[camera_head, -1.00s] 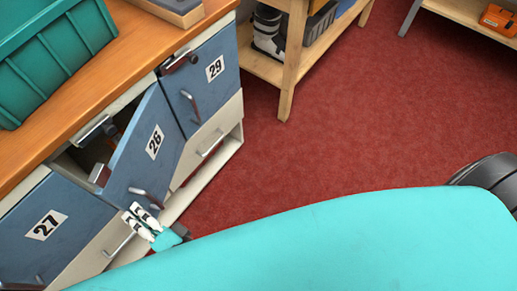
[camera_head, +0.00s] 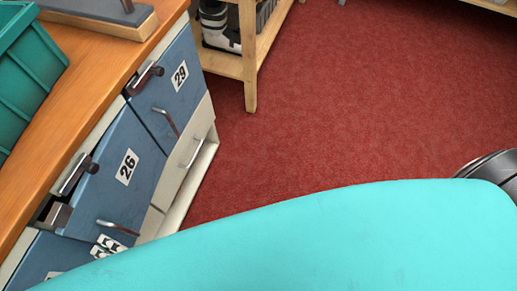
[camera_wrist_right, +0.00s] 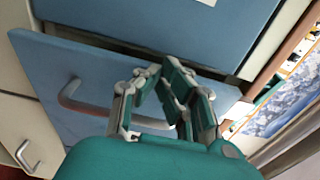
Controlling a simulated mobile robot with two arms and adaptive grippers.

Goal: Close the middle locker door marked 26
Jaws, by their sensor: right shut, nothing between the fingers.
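The blue middle door marked 26 (camera_head: 98,192) stands a little ajar. A dark gap and a metal latch block (camera_head: 56,214) show at its left edge. Its bar handle (camera_head: 118,228) is near the bottom. My right gripper (camera_head: 108,244) is shut and empty at the door's lower part, just below the handle, partly hidden by my own arm. In the right wrist view the gripper (camera_wrist_right: 162,74) lies against or just before the blue door (camera_wrist_right: 60,66), beside its handle (camera_wrist_right: 72,98); contact is unclear. A dark gap separates this door from the blue panel (camera_wrist_right: 180,25) above. My left gripper is not in view.
Closed door 29 (camera_head: 165,90) adjoins on the right; door 27 (camera_head: 38,262) is mostly hidden on the left. The wooden bench top (camera_head: 88,85) carries a green crate (camera_head: 28,75). A wooden shelf (camera_head: 250,70) stands behind. Red floor (camera_head: 350,110) is clear.

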